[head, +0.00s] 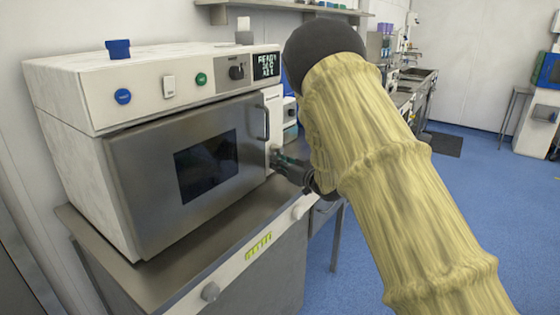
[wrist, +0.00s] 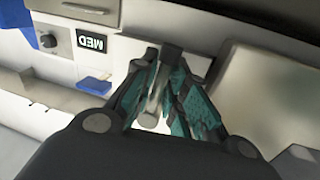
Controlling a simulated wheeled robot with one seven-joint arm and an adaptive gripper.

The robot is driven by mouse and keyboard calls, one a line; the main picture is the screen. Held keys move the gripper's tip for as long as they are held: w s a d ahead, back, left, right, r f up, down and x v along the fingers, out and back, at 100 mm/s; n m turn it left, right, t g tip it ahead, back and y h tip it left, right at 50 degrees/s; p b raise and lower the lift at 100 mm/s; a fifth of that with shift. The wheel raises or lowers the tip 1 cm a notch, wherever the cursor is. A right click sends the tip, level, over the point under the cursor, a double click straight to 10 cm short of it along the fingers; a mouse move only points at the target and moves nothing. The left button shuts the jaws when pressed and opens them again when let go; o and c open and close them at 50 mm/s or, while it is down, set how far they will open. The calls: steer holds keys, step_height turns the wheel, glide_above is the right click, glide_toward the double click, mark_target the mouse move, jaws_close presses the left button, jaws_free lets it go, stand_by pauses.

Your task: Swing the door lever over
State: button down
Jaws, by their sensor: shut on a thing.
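A steel-fronted oven-like cabinet stands on a bench, its door (head: 145,190) closed with a dark window. A small door lever (head: 273,150) sits on the white strip right of the door and is mostly hidden by my gripper (head: 288,168). In the wrist view, my gripper (wrist: 168,80) has its teal-padded fingers closed around the lever (wrist: 152,104). The lever's grey shaft and a dark end piece show between the fingers. Its exact angle is hard to tell.
A vertical door handle (head: 261,122) is just above and left of my gripper. Blue floor (head: 350,255) is open to the right.

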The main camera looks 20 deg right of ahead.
steer(key=m+p, duration=0.2)
steer(key=p, duration=0.1)
steer(key=shift+s+a+r+m, duration=0.3)
steer(key=shift+r, duration=0.1)
steer(key=shift+s+a+m+g+p, duration=0.25)
steer(key=shift+a+m+g+p, duration=0.15)
steer(key=shift+m+p, duration=0.6)
steer(key=c, duration=1.7)
jaws_free()
steer(key=shift+s, duration=0.1)
steer(key=v, duration=1.2)
steer(key=shift+d, duration=0.1)
